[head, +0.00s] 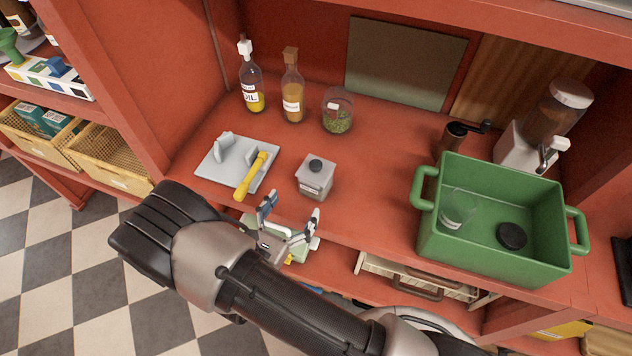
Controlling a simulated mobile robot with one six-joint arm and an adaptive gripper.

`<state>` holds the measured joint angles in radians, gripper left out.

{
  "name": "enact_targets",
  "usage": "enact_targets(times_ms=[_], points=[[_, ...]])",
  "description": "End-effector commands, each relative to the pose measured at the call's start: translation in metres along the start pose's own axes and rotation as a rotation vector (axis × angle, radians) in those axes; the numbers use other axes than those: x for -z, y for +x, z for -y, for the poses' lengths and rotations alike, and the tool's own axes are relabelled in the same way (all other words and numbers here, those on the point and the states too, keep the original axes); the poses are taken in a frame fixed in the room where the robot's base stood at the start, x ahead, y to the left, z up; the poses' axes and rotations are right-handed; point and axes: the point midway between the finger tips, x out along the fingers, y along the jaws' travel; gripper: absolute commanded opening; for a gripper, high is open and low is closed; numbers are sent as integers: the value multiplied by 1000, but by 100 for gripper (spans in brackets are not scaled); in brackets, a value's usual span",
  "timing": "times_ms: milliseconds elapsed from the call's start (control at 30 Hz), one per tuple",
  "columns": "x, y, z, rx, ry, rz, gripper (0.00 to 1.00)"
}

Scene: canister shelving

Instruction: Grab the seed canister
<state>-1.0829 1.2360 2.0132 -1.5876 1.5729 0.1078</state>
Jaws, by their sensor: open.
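A small grey, square canister (314,184) with a dark round knob and a front label stands upright on the red shelf; its label is too small to read. A clear glass jar (338,112) with green bits inside and a small label stands farther back. I cannot tell for sure from the labels which one is the seed canister. My gripper (290,213) is open and empty, its two fingers pointing toward the shelf. It is just in front of the grey canister, apart from it.
A grey board (210,172) with a yellow-handled tool (250,176) lies left of the canister. Two bottles (252,80) (292,90) stand behind. A green tub (470,256) holding a glass and a black lid stands right. Clear shelf lies between canister and tub.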

Motion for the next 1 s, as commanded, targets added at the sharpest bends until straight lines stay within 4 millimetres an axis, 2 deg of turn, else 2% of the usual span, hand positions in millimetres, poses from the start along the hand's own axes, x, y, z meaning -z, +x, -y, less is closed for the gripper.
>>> enact_targets(times_ms=[33,200,467,700,800,1000], points=[[1,13,2,7,0,0,86],[1,43,2,5,1,0,86],[0,61,2,3,0,0,86],[-1,96,10,5,1,-1,86],[-2,105,9,3,1,0,86],[-2,108,8,1,0,0,86]])
